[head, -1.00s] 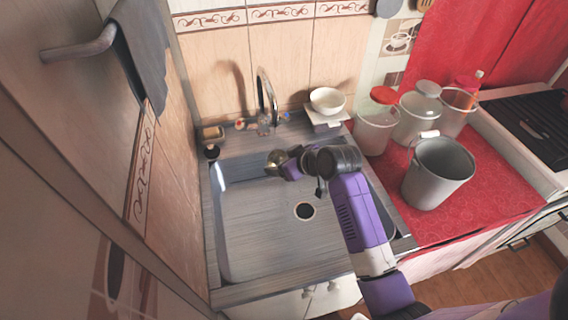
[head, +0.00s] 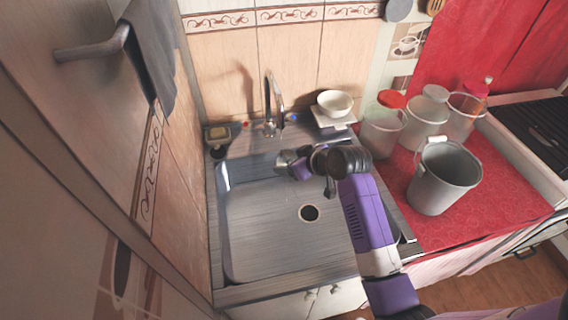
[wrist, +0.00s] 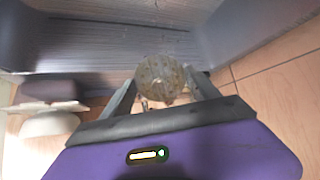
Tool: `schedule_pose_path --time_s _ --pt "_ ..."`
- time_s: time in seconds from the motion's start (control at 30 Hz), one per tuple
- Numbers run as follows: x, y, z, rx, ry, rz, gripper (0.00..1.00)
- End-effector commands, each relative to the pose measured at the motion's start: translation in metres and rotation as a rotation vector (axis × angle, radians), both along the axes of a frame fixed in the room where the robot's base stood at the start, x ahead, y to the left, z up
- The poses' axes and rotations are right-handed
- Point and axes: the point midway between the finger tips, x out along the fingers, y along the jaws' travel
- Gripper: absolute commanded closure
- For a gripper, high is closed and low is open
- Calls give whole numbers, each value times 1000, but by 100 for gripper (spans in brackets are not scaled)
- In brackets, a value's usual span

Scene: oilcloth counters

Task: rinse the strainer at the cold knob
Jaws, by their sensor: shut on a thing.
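The strainer (wrist: 160,76) shows in the wrist view as a round pale mesh between the two fingers of my gripper (wrist: 162,100). In the head view the strainer (head: 284,160) is small and partly hidden by my gripper (head: 298,164). My gripper is shut on it and holds it above the back part of the sink basin (head: 262,235), in front of the faucet (head: 270,105). The blue-marked cold knob (head: 294,117) is right of the faucet, and a red-marked knob (head: 246,124) is left of it. My gripper is apart from both. I see no running water.
A white bowl (head: 335,102) stands on a pale stand right of the faucet. Clear canisters (head: 382,130) and a grey bucket (head: 440,178) stand on the red counter at right. A soap dish (head: 218,133) is at the back left. The front of the basin is empty.

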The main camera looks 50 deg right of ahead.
Motion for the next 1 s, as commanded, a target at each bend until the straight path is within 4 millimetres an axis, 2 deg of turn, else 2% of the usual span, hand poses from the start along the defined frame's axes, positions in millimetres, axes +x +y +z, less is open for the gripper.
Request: schedule_pose_path --time_s 0.53,1.0 --pt "1 12 0 -1 0 1 75" --pt "1 5 0 0 0 -1 75"
